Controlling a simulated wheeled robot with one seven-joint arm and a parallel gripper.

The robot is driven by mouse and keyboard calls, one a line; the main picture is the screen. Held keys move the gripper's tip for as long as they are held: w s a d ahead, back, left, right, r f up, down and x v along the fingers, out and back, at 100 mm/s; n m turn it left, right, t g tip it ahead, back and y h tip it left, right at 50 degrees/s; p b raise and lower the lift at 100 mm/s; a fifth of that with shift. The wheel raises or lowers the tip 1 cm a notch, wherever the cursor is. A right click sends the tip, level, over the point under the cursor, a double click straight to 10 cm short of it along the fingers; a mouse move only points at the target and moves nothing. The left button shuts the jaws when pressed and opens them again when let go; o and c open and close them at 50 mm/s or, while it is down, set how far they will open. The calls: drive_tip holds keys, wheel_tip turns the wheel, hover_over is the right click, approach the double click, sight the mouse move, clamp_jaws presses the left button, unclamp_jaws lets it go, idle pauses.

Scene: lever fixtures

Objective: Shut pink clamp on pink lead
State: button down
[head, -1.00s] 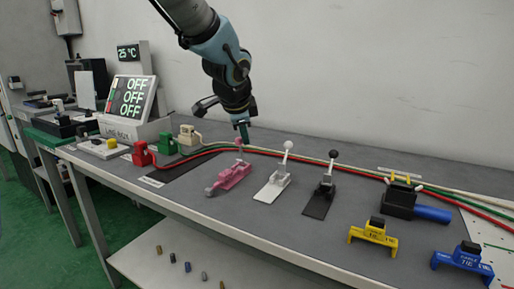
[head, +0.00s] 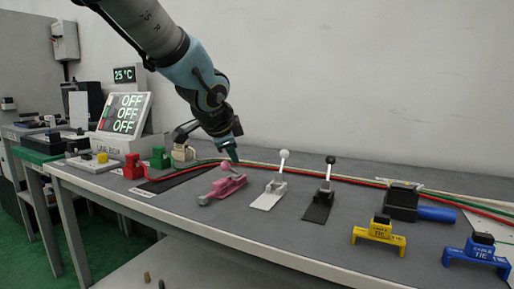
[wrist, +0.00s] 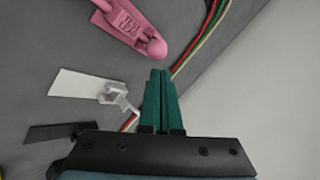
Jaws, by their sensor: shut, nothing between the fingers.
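The pink clamp (head: 222,188) lies on the grey bench, left of the white clamp. Its lever, with a round pink knob (head: 226,168), leans low over the body. In the wrist view the pink clamp (wrist: 118,22) is at the top, its rounded end just beyond my fingertips. My gripper (head: 235,160) is shut and empty, fingers pointing down just behind and above the pink knob; its green fingers also show in the wrist view (wrist: 161,72). Whether they touch the knob I cannot tell. I see red, green and cream leads (head: 350,178) behind the clamps, but no clearly pink lead.
The white clamp (head: 275,190) and black clamp (head: 321,196) stand to the right with upright levers. A display (head: 124,113) at left reads OFF on three lines.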

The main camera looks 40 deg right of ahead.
drive_tip(key=shift+r, duration=0.15)
drive_tip(key=shift+r+p, duration=0.8)
drive_tip(key=shift+s, duration=0.1)
drive_tip(key=p+v, duration=0.2)
drive_tip(key=v, duration=0.8)
drive_tip(key=shift+s+a+r, duration=0.15)
drive_tip(key=shift+a+r, duration=0.05)
drive_tip(key=shift+a, duration=0.05)
